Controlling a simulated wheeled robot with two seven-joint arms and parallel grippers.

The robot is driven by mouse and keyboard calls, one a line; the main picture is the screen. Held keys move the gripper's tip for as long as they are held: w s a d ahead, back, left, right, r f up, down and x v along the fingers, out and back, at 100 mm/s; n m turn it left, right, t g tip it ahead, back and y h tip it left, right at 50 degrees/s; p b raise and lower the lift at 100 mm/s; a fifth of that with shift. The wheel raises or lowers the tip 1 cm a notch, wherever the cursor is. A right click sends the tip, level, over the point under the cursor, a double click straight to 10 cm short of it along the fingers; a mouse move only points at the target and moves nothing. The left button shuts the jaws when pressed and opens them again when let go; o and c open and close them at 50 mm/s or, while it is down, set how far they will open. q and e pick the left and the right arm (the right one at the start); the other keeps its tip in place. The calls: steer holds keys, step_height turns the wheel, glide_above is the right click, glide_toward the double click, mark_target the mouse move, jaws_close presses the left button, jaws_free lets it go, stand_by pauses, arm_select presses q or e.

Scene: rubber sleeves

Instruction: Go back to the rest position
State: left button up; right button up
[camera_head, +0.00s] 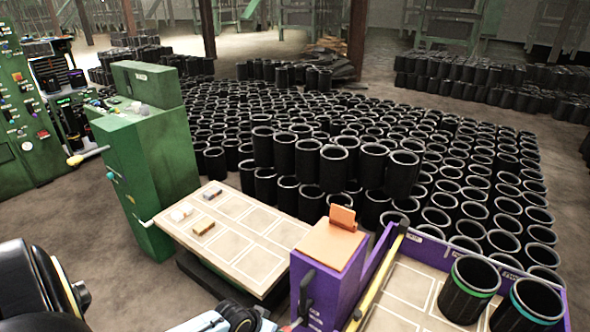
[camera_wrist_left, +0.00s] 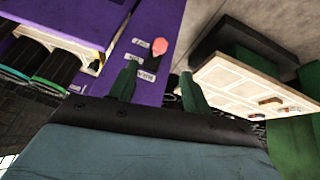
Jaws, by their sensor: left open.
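My left gripper (camera_wrist_left: 160,88) is open in the left wrist view, with its two dark green fingers apart and nothing between them. The purple stand (camera_wrist_left: 150,50) with white labels and a pinkish tab lies beyond the fingertips. In the head view, part of my left arm shows at the lower left; the left fingers cannot be made out there. Two black rubber sleeves, one with a green band (camera_head: 467,289) and one with a teal band (camera_head: 530,305), stand upright in the purple-walled tray (camera_head: 398,300) at the lower right. My right gripper is in neither view.
A pale marked board (camera_head: 238,238) with small blocks extends from a green machine (camera_head: 155,160). An orange tab (camera_head: 342,217) stands on the purple stand's top. Many black sleeves (camera_head: 435,218) crowd the floor behind. Bare floor shows at left. A yellow bar (camera_head: 380,275) edges the tray.

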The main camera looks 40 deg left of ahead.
arm_select(q)
steer(key=s+d+f+m+g+b, duration=0.1)
steer(key=s+d+f+g+b, duration=0.2)
steer(key=s+f, duration=1.05)
steer(key=s+d+f+m+b, duration=0.1)
steer(key=s+d+f, duration=0.2)
steer(key=s, duration=0.3)
steer(key=s+d+f+m+g+b, duration=0.1)
steer(key=s+d+f, duration=0.1)
steer(key=s+f, duration=0.3)
steer(key=s+d+f+m+g+b, duration=0.1)
steer(key=s+d+f+b, duration=0.1)
steer(key=s+f, duration=0.3)
steer(key=shift+s+d+m, duration=0.4)
steer(key=shift+s+d, duration=0.45)
steer(key=shift+s, duration=0.3)
